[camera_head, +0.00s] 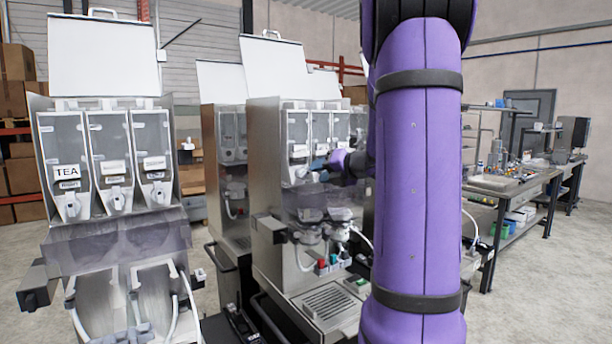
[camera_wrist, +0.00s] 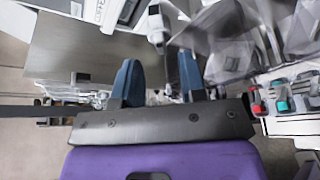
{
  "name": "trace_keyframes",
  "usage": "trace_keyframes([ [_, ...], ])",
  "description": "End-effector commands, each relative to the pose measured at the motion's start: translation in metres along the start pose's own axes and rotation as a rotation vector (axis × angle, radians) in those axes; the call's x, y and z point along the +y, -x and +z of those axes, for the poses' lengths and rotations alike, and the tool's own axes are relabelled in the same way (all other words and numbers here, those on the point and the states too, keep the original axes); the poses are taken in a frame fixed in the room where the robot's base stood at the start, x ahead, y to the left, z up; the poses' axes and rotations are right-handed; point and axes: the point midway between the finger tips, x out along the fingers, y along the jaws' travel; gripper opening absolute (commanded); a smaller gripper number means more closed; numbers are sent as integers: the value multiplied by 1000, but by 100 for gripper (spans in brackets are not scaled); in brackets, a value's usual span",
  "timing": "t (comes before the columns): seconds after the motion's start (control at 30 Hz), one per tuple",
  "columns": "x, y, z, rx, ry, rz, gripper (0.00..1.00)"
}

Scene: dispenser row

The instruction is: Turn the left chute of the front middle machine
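The front middle machine (camera_head: 268,185) is a metal dispenser with its white lid (camera_head: 275,68) raised and several clear canisters side by side. Its left chute (camera_head: 301,172) is a small white spout below the leftmost canister (camera_head: 297,132). My gripper (camera_head: 318,166) is in front of the machine, close to that chute, partly hidden by its own arm. In the wrist view my gripper (camera_wrist: 158,58) has its two blue fingers apart with nothing held. A white chute (camera_wrist: 155,25) shows ahead, between the finger directions. I cannot tell whether they touch.
A left machine labelled TEA (camera_head: 108,165) stands nearer, its lid raised. Another machine (camera_head: 226,150) stands behind. Red and green buttons (camera_wrist: 280,106) sit below at right in the wrist view. A workbench (camera_head: 510,190) stands at far right. My purple arm blocks much of the right side.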

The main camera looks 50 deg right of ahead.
Motion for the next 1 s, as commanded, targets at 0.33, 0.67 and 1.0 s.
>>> trace_keyframes([
  [0.33,0,-50,0,0,0,0,38],
  [0.67,0,-60,0,-1,1,-1,38],
  [1.0,0,-59,0,-1,2,-1,7],
])
